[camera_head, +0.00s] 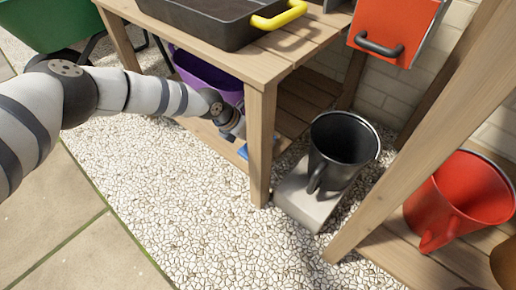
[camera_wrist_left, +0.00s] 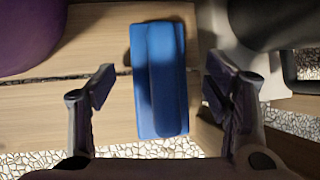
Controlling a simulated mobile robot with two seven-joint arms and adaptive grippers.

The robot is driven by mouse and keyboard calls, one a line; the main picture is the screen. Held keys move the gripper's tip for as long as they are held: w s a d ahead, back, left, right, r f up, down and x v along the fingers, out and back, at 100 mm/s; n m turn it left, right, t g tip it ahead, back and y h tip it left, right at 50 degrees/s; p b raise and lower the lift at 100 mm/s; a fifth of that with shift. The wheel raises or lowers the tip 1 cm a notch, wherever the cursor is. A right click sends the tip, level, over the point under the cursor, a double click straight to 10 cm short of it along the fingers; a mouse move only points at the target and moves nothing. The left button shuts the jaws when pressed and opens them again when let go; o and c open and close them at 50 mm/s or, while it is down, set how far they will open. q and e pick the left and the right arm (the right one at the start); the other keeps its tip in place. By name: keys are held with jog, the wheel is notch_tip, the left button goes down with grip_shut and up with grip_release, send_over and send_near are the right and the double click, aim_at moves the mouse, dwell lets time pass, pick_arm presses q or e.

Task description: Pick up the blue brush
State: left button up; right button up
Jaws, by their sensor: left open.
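The blue brush (camera_wrist_left: 160,80) lies on the wooden lower shelf of the workbench. In the left wrist view it shows as a blue rectangular block between the two fingers of my left gripper (camera_wrist_left: 158,92), with a gap on each side. A shadow falls across it. In the head view only a small blue part of the brush (camera_head: 243,152) shows below my left gripper (camera_head: 238,134), beside the front bench leg. My left gripper is open and empty. My right gripper is out of view.
A purple tub (camera_head: 205,76) stands on the shelf behind my left arm. The wooden bench leg (camera_head: 260,150) is close right of my gripper. A black bucket (camera_head: 343,145) stands on a grey metal piece (camera_head: 306,203) farther right. A dark tray (camera_head: 225,22) sits on the bench top.

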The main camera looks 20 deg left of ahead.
pick_arm(q)
jog(key=shift+w+d+f, duration=0.1)
jog(key=shift+w+f, duration=0.05)
jog(key=shift+f, duration=0.05)
jog(key=shift+c, duration=0.2)
jog(key=c, duration=1.3)
jog(key=shift+r, duration=0.2)
